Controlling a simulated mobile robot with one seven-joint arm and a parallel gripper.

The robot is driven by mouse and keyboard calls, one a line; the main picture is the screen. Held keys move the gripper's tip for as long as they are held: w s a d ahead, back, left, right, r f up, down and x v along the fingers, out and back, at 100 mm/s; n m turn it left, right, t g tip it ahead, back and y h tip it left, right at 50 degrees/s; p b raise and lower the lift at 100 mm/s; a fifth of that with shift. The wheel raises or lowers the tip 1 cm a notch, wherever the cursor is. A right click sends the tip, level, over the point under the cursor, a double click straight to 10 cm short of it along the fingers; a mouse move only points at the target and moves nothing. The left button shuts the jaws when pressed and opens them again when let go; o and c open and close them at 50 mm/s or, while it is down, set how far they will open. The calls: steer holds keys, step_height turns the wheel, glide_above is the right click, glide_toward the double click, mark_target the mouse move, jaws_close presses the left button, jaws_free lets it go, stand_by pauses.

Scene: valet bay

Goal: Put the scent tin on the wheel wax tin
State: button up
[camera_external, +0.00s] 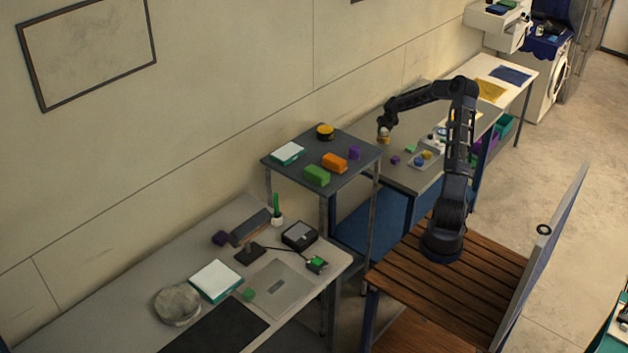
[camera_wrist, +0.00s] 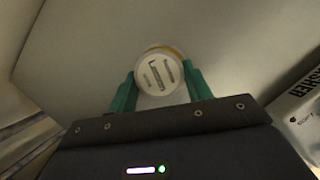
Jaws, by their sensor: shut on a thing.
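My gripper (camera_external: 384,130) is raised beside the right edge of the small high shelf table, at about the level of its top. In the wrist view my gripper's teal fingers (camera_wrist: 160,88) are shut on a round tin (camera_wrist: 158,72) with a pale printed lid and a yellow edge, apparently the scent tin. Its label is too blurred to read. In the outside view the held tin (camera_external: 383,139) is a small yellowish patch below the fingers. A round black and yellow tin (camera_external: 325,131) stands on the shelf table's back part; it may be the wheel wax tin.
The shelf table (camera_external: 347,181) also bears a green block (camera_external: 316,175), an orange block (camera_external: 334,162), a purple block (camera_external: 354,153) and a white-topped teal box (camera_external: 287,152). A tray (camera_external: 416,165) with small items lies on the bench to the right.

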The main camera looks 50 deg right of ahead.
steer(key=shift+f, duration=0.1)
steer(key=o, duration=1)
steer(key=v, duration=1.1)
steer(key=s+a+r+m+h, duration=0.1)
steer(key=s+a+r+m, duration=0.35)
steer(key=a, duration=0.55)
steer(key=s+a+r+m+g, duration=0.1)
steer(key=s+a+r+m, duration=0.35)
steer(key=a, duration=0.55)
steer(key=s+a+r+m+h, duration=0.1)
steer(key=s+a+r+m, duration=0.35)
steer(key=a, duration=0.55)
steer(key=s+a+r+m+y, duration=0.1)
steer(key=s+a+m, duration=0.4)
steer(key=s, duration=0.3)
steer(key=s+a+r+m+t+y, duration=0.1)
steer(key=s+a+m+y, duration=0.1)
steer(key=s+a+m, duration=0.3)
steer(key=s+a+r+m+y, duration=0.1)
steer(key=s+a+m, duration=0.4)
steer(key=s, duration=0.6)
steer(key=shift+a+m+t+y, duration=0.2)
steer(key=shift+m+t+y, duration=0.1)
steer(key=shift+m+t, duration=0.1)
